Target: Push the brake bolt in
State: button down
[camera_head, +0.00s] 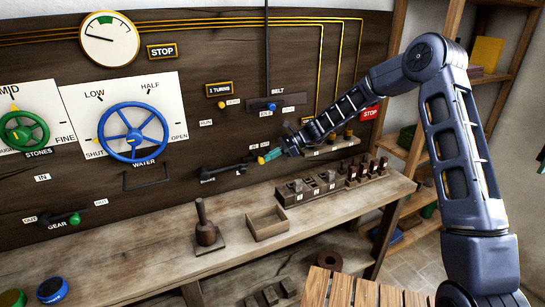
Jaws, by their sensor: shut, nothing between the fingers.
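The brake bolt (228,172) is a dark bar on the dark wooden wall panel, in the middle of the head view. A small label hangs below its left end, too small to read surely. A yellow band and a teal knob (271,155) show at its right end. My gripper (283,148) is shut and empty, at the right of the teal knob and very close to it. I cannot tell whether it touches the knob. The fingertips are small and partly merge with the knob. Two small white labels sit just above the bolt's right end.
A wooden bench (150,250) runs below the panel. On it stand a dark stamp-like tool (206,232), an open wooden box (267,223) and a block rack (305,191). The blue water wheel (133,132) is left of the bolt, the belt lever (270,106) above.

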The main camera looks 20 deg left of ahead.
jog(key=shift+s+a+r, duration=0.1)
jog(key=shift+s+a, duration=0.05)
jog(key=shift+s, duration=0.05)
jog(key=v, duration=1.4)
jog(key=shift+w, duration=0.15)
